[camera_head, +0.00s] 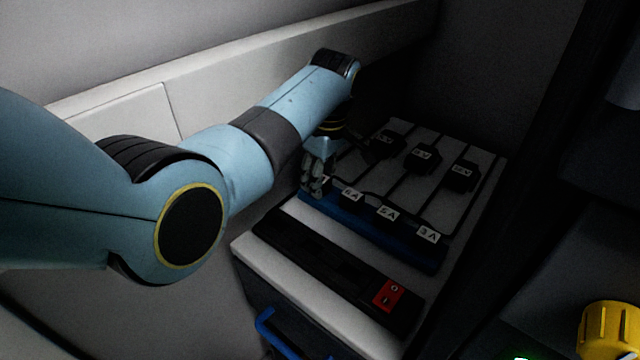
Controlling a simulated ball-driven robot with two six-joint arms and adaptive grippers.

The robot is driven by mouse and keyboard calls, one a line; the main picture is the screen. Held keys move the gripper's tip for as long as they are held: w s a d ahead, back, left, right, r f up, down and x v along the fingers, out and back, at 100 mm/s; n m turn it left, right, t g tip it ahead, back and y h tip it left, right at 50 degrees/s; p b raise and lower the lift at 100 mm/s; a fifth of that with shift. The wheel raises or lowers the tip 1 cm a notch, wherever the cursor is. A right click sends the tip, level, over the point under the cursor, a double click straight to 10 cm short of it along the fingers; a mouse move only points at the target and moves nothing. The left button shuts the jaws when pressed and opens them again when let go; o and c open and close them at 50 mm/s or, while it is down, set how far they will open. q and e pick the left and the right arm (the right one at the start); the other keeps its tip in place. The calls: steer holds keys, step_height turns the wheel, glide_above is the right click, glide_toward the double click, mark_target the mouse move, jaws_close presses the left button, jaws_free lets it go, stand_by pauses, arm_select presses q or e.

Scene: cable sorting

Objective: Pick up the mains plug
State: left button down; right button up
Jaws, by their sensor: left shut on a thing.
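My left gripper (316,184) points down at the left end of a blue rail (365,232). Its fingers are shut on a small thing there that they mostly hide. A pale label shows beside the fingers, but I cannot tell whether the held thing is the mains plug. My right gripper is not in view.
A black power strip (318,262) with a red switch (389,295) lies along the front of the light bench top. A blue handle (275,330) sticks out below. A pale wall stands close behind my left arm. A yellow knob-like part (607,328) is at lower right.

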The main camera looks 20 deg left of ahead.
arm_select(q)
steer(key=shift+r, duration=0.1)
step_height(320, 180, up, 21)
steer(key=p, duration=0.8)
steer(key=shift+r, duration=0.2)
stand_by(0.4)
steer(key=shift+w, duration=0.15)
